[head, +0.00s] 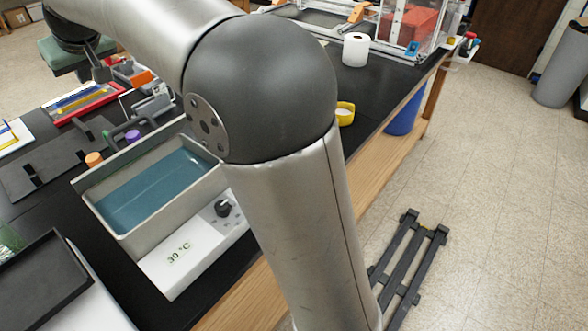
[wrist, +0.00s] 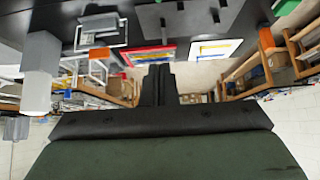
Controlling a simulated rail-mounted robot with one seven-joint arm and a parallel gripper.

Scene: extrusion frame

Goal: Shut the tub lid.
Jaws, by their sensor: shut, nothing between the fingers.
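The tub (head: 205,190) is a grey, open-topped bath of blue liquid on the black bench, with a white front panel marked 30 °C and a black knob. Its top is uncovered. A flat dark grey panel (head: 30,178) lies behind it to the left; I cannot tell whether it is the lid or whether it joins the tub. My gripper (head: 103,75) is at the upper left, beyond the tub and well apart from it. In the wrist view my gripper (wrist: 158,70) has its dark fingers together and empty. The tub is not clear in the wrist view.
A red tray (head: 88,103) and small bottles, one orange-capped (head: 94,159), stand behind the tub. A black tray (head: 42,280) lies at the lower left. A white roll (head: 355,50) stands at the back. My arm hides the bench right of the tub.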

